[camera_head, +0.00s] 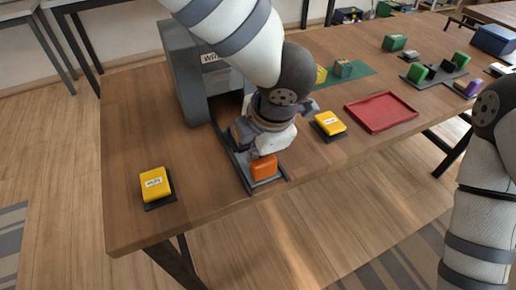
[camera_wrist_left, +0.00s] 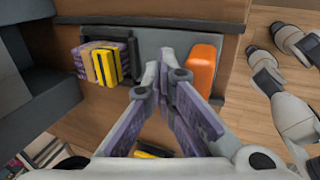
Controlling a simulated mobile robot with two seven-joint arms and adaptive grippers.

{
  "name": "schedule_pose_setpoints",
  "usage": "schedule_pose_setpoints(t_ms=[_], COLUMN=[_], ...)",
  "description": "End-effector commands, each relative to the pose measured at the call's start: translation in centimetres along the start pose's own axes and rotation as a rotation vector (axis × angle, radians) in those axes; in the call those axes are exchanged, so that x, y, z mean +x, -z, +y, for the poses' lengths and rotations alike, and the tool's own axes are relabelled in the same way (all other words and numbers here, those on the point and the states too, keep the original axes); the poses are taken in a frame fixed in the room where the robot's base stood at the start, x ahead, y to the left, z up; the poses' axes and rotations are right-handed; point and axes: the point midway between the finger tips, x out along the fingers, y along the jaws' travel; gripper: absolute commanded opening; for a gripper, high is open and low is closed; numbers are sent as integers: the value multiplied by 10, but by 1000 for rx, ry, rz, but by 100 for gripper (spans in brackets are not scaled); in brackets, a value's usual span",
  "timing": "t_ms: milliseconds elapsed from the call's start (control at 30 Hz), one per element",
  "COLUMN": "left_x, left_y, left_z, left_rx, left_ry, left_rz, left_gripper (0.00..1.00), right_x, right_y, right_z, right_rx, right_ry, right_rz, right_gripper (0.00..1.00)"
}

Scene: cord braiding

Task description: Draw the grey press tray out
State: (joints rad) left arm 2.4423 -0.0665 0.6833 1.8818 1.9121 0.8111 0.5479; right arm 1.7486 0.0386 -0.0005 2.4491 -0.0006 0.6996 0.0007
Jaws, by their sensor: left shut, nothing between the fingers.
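The grey press (camera_head: 190,88) stands at the back left of the table with a white label on it. Dark rails (camera_head: 281,173) run forward from it. The grey press tray (camera_wrist_left: 150,42) shows in the wrist view, with a yellow and purple bundle (camera_wrist_left: 105,63) at one end and an orange block (camera_wrist_left: 203,70) at the other. The orange block also shows in the head view (camera_head: 264,168), near the front of the rails. My left gripper (camera_head: 254,153) is shut and empty above the tray, close behind the orange block, and hides the tray's middle. My right gripper is out of view.
Yellow labelled blocks on dark pads stand at the left (camera_head: 155,183) and right (camera_head: 330,123) of the rails. A red tray (camera_head: 382,111) lies farther right. A green mat (camera_head: 365,70) and green blocks (camera_head: 394,42) are farther back. The front table edge is close to the rails.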

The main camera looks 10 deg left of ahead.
Motion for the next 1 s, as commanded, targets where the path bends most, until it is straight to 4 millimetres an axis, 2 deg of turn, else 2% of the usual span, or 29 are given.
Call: schedule_pose_setpoints(t_ms=[567, 767, 1000], left_x=[-4, -3, -1], left_y=[0, 0, 0], left_z=[-10, -9, 3], left_rx=[1, 0, -1], left_ry=[0, 0, -1], left_rz=[-1, -1, -1], left_gripper=[0, 0, 0], right_x=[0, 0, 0], right_y=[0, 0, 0], right_z=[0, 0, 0], right_rx=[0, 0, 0], right_ry=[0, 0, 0], right_rz=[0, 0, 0], right_gripper=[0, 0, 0])
